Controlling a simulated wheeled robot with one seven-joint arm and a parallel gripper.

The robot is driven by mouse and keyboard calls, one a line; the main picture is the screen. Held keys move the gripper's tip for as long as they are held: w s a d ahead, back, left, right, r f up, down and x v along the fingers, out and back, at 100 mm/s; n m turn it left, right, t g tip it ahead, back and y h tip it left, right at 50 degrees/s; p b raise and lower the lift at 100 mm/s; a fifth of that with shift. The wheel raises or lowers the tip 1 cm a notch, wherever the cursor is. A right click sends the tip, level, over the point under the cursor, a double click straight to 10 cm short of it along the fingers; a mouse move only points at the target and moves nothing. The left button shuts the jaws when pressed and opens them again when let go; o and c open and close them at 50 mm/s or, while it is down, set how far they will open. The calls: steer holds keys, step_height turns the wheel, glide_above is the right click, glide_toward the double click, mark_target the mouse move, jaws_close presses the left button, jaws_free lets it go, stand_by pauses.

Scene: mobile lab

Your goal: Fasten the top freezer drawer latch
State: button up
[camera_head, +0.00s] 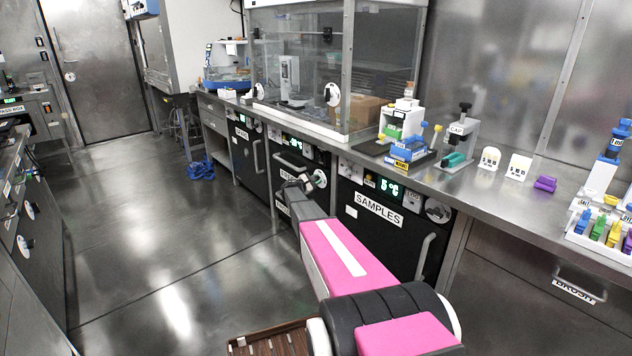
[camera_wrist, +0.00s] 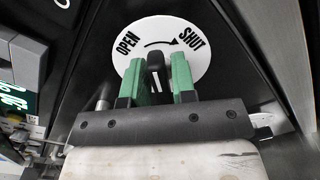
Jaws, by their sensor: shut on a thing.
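A round white latch dial (camera_wrist: 188,75) fills the upper middle of the wrist view. It reads OPEN at left and SHUT at right, with a curved arrow from OPEN towards SHUT. Its black knob (camera_wrist: 155,62) stands between the two words. My gripper (camera_wrist: 160,75) has its green fingers on both sides of the knob and is shut on it. In the head view my gripper (camera_head: 303,184) is at the front of the middle black cabinet (camera_head: 290,160), next to the dial (camera_head: 320,178). The arm hides part of that front.
A cabinet labelled SAMPLES (camera_head: 378,210) stands to the right, with its own dial (camera_head: 438,211) and handle (camera_head: 425,256). The counter (camera_head: 480,188) above carries lab items. The floor (camera_head: 170,240) at left is clear. A green display (camera_wrist: 14,98) shows in the wrist view.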

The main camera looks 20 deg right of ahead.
steer(key=m, duration=0.5)
steer(key=shift+s+d+f+m, duration=0.1)
steer(key=shift+s+f+m, duration=0.05)
steer(key=shift+m, duration=0.15)
steer(key=shift+f+m, duration=0.2)
steer(key=shift+m, duration=2)
steer(key=o, duration=0.7)
steer(key=shift+o, duration=0.2)
steer(key=v, duration=1.1)
